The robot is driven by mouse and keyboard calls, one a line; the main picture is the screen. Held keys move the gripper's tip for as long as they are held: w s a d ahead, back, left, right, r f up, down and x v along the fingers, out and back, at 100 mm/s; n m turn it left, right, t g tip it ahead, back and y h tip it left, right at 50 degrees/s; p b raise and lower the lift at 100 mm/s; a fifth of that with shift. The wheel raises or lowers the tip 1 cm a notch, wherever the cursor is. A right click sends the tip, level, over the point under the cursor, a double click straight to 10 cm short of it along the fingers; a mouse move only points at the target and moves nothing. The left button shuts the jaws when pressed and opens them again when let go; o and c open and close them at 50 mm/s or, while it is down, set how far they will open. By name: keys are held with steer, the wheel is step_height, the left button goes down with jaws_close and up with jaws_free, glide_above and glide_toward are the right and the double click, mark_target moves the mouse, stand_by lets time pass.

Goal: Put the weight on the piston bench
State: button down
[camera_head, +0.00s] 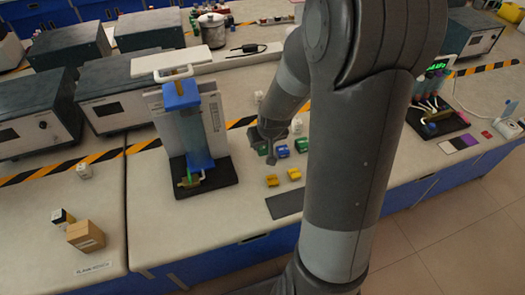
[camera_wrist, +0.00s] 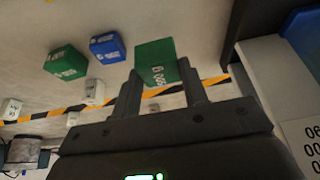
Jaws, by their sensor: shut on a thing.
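My gripper (camera_head: 269,150) is shut on a green weight with white markings, which shows clearly between the two fingers in the wrist view (camera_wrist: 155,60). In the head view the held weight (camera_head: 262,148) is partly hidden by the gripper. The piston bench (camera_head: 194,130) stands to the left of my gripper, with a dark base, a clear column, a blue block and a white plate with a handle on top. In the wrist view a blue part and white panel (camera_wrist: 277,75), likely the bench's, are at the right edge.
A blue weight (camera_head: 282,151) and another green weight (camera_head: 301,145) stand right of my gripper. Two yellow weights (camera_head: 272,181) lie nearer the front, by a dark mat (camera_head: 286,203). Grey instruments (camera_head: 121,104) stand behind the bench. A cardboard box (camera_head: 86,236) is at the front left.

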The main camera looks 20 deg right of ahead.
mark_target(263, 152)
steer(key=shift+w+a+f, duration=0.15)
steer(key=shift+w+a, duration=0.05)
steer(key=shift+a, duration=0.05)
steer(key=shift+f, duration=2)
steer(key=c, duration=0.9)
jaws_free()
steer(key=shift+f, duration=0.15)
steer(key=shift+o, duration=0.2)
